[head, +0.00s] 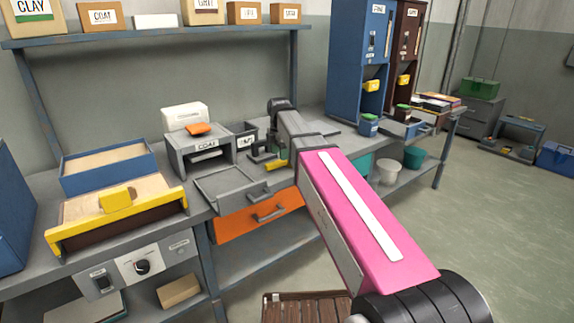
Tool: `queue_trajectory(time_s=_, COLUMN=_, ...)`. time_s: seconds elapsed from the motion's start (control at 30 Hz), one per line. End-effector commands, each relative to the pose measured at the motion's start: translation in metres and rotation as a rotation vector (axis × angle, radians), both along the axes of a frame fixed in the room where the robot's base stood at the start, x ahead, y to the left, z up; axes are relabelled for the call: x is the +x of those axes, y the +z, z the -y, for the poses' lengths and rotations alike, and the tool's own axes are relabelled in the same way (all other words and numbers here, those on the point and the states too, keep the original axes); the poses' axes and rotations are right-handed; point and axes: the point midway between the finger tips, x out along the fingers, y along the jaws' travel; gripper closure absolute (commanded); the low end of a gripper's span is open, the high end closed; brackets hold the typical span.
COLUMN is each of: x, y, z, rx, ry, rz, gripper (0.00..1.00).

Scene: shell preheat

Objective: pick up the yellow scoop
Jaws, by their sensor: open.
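A small yellow piece (276,165), which looks like the yellow scoop, lies on the grey bench just below my wrist. Its full shape is too small and too partly covered to make out. My gripper (262,153) is open, with its dark fingers low over the bench, close to the yellow piece and a little behind it. I cannot tell whether they touch it. My pink arm link covers the bench to the right.
A grey box marked COAT (206,146) stands left of my gripper, with a shallow grey tray (232,186) before it. An orange drawer (235,224) is below. A yellow-fronted sand tray (75,233) sits at left. Blue (343,75) and brown dispensers (408,50) stand at back right.

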Motion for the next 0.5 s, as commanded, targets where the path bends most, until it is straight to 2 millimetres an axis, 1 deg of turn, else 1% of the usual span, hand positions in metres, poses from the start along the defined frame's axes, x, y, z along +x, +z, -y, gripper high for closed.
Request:
queue_trajectory(time_s=0.17, x=0.001, y=-0.012, z=-0.001, rx=-0.001, ry=0.000, rz=-0.001, gripper=0.45)
queue_trajectory(time_s=0.4, x=0.002, y=-0.043, z=-0.003, rx=-0.001, ry=-0.001, rz=-0.001, gripper=0.45)
queue_trajectory(time_s=0.5, x=0.003, y=-0.050, z=-0.003, rx=-0.001, ry=-0.001, rz=-0.001, gripper=0.45)
